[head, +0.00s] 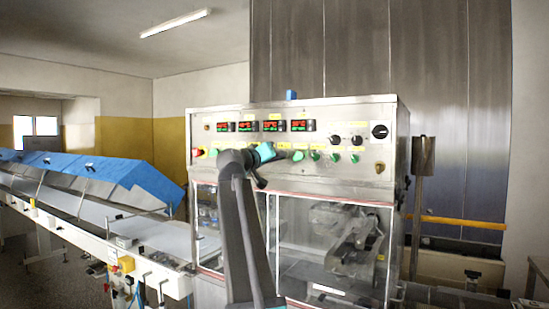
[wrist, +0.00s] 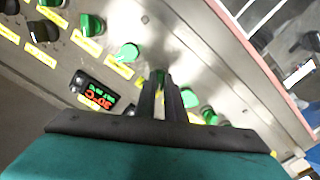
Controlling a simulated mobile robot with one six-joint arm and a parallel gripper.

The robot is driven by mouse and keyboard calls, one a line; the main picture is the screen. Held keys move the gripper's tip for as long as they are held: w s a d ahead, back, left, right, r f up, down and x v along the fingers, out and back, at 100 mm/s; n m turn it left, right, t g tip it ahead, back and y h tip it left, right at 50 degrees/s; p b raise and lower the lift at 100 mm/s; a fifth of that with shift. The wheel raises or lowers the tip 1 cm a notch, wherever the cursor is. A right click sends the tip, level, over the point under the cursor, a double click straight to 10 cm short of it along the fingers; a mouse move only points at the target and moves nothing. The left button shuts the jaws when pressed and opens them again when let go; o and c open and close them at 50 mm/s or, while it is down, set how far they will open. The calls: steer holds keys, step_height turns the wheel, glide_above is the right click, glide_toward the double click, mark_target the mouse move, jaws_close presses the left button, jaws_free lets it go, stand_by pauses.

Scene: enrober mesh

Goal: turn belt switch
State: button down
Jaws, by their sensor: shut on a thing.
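The control panel (head: 230,113) is the steel front of the machine, with a row of green switches along its lower part. My gripper (head: 288,155) reaches to this row from the left in the head view. In the wrist view my gripper (wrist: 161,90) has its two dark fingers closed around a green switch (wrist: 160,74), of which only a small part shows between the tips. Its label is mostly hidden, so I cannot read which switch it is. Another green switch (wrist: 127,52) is beside it, and one more green switch (wrist: 190,98) is on the other side.
Black knobs (head: 335,140) and lit red-green displays (head: 303,125) sit above the switch row. A large black rotary switch (head: 380,131) is at the panel's right. Clear doors (head: 300,240) are below the panel. A conveyor with blue covers (head: 95,178) stands at the left.

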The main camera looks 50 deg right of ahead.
steer(key=shift+s+d+r, duration=0.1)
steer(key=shift+d, duration=0.05)
steer(key=c, duration=1.9)
jaws_free()
steer(key=shift+s, duration=0.1)
steer(key=shift+o, duration=0.3)
steer(key=shift+s, duration=0.1)
steer(key=shift+w, duration=0.25)
steer(key=b+v, duration=0.3)
steer(key=v, duration=1)
steer(key=shift+a+f, duration=0.25)
steer(key=shift+a, duration=0.05)
